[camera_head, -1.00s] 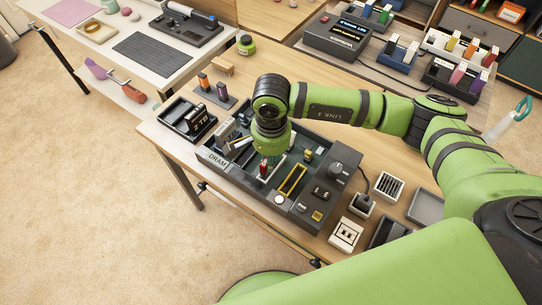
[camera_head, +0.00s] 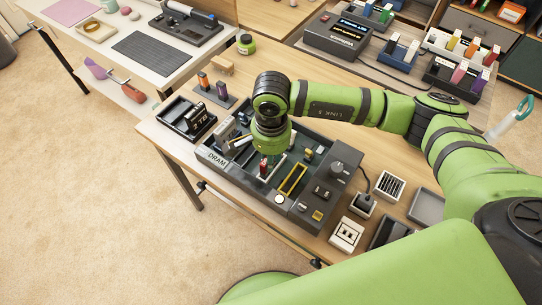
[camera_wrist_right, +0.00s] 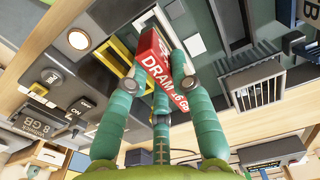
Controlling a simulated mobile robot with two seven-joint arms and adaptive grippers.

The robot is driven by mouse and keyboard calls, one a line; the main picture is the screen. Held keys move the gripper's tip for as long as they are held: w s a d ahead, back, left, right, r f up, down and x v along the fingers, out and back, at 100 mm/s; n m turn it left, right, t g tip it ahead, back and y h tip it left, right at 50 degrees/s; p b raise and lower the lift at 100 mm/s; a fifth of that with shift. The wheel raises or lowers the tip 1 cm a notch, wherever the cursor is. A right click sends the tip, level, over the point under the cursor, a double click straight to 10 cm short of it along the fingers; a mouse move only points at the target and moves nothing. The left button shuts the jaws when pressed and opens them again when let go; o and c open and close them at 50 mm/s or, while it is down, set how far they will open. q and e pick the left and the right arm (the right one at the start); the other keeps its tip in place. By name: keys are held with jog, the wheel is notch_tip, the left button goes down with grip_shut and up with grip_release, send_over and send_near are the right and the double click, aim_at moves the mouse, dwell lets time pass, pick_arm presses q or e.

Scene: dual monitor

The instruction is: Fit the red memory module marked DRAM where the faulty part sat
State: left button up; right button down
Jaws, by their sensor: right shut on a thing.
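The red memory module (camera_wrist_right: 153,62), with white lettering DRAM and 16 GB, is held between the teal fingers of my right gripper (camera_wrist_right: 158,70) in the right wrist view. In the head view the red module (camera_head: 264,171) shows below the right gripper (camera_head: 270,154), over the open dark case (camera_head: 240,184). A yellow-framed slot (camera_head: 292,180) lies in the case just right of the module; the yellow frame (camera_wrist_right: 117,58) also shows beside it in the wrist view. I cannot tell whether the module touches the board. My left gripper is not in view.
The case holds a knob (camera_head: 337,169), buttons and small parts. A black holder (camera_head: 187,119) stands left of it. A white socket block (camera_head: 346,233), a vented box (camera_head: 389,187) and grey trays (camera_head: 425,207) stand to the right.

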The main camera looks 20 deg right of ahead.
jog(key=shift+b, duration=0.55)
dwell(0.9)
jog(key=shift+f+b, duration=1.45)
jog(key=shift+b, duration=0.55)
jog(key=c, duration=1)
grip_release()
jog(key=shift+r, duration=0.1)
notch_tip(320, 180, up, 12)
jog(key=shift+f, duration=0.1)
